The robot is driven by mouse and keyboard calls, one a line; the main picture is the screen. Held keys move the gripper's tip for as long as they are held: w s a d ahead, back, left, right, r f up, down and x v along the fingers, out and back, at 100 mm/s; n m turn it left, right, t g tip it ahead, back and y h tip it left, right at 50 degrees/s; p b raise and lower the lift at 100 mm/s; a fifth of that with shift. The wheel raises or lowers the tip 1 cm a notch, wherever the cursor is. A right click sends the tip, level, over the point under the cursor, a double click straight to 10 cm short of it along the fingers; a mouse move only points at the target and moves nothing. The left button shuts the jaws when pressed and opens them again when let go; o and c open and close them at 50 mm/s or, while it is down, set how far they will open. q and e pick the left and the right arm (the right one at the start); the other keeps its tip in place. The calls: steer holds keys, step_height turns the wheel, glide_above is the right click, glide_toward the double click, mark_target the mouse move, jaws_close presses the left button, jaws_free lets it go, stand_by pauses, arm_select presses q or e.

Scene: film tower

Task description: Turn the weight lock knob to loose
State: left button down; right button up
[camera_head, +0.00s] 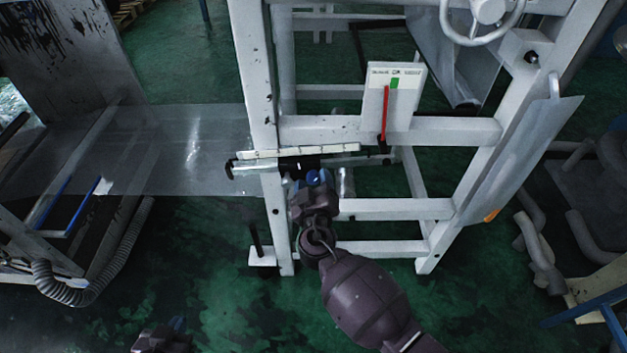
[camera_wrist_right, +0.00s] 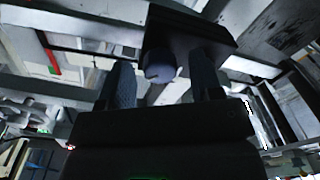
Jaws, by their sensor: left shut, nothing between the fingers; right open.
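In the right wrist view, a dark, rounded blue-grey knob (camera_wrist_right: 160,72) sits on the underside of a black block (camera_wrist_right: 185,28). My right gripper (camera_wrist_right: 163,80) is open, with one finger on each side of the knob. I cannot tell whether the fingers touch it. In the head view, my right gripper (camera_head: 316,180) is at the white frame's left post, just below the pale bar, and hides the knob. My left gripper (camera_head: 165,335) is shut and empty at the bottom edge, well away from the frame.
A white frame (camera_head: 440,130) carries a panel (camera_head: 405,76) with a green mark and a red pointer (camera_head: 385,112). A pale ruled bar (camera_head: 300,152) crosses the left post. Clear film (camera_head: 190,145) stretches left. A handwheel (camera_head: 485,15) is at the top. The green floor (camera_head: 220,300) is open in front.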

steer(key=shift+w, duration=0.3)
steer(key=shift+c, duration=0.4)
steer(key=c, duration=0.8)
steer(key=shift+c, duration=0.2)
